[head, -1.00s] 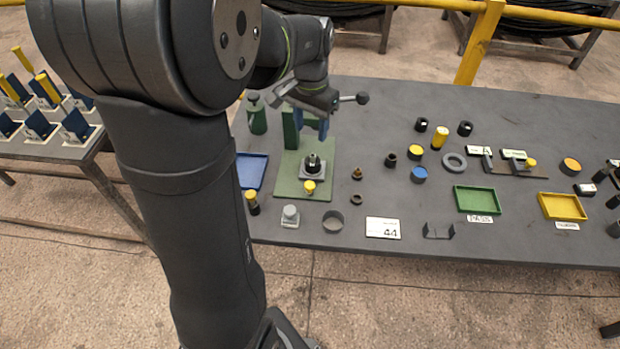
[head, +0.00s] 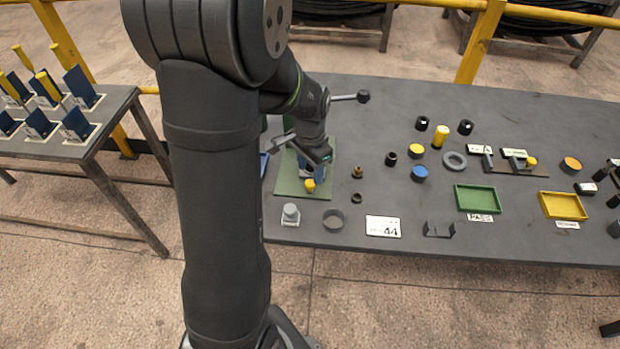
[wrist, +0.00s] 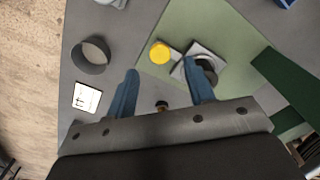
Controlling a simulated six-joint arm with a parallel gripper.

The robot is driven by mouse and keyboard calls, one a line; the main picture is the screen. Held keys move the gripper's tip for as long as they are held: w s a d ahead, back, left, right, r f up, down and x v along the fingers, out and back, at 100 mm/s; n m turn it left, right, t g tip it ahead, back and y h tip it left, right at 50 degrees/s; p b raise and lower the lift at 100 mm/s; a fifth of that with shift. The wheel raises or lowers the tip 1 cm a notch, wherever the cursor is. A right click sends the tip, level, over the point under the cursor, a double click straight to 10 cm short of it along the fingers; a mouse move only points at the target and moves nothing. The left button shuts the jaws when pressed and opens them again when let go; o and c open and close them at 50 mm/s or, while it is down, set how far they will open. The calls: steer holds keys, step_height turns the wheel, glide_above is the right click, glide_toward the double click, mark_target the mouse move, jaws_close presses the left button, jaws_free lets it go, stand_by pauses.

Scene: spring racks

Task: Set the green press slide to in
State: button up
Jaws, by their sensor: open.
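The green press stands on a flat green base plate (head: 290,185) on the table. Its slide's yellow knob (head: 310,186) shows at the front of the plate, and also in the wrist view (wrist: 160,53). Behind the knob, the slide's light grey block with a black ring-shaped part (wrist: 205,70) is partly covered by a finger in the wrist view. The green press column (wrist: 285,85) is at the right there. My gripper (wrist: 160,72) is open, with blue fingers apart and nothing between them. It is above the plate; the knob appears between and just past the fingertips, contact unclear.
A black-knobbed lever (head: 363,96) sticks out near my wrist. A grey ring (head: 333,220), a grey knobbed block (head: 290,214) and a white number card (head: 383,226) lie in front. Small brass and black parts (head: 357,172) stand right of the plate. Green (head: 477,199) and yellow trays lie farther right.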

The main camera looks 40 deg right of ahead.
mark_target(310, 182)
steer(key=shift+f, duration=2.3)
jaws_close()
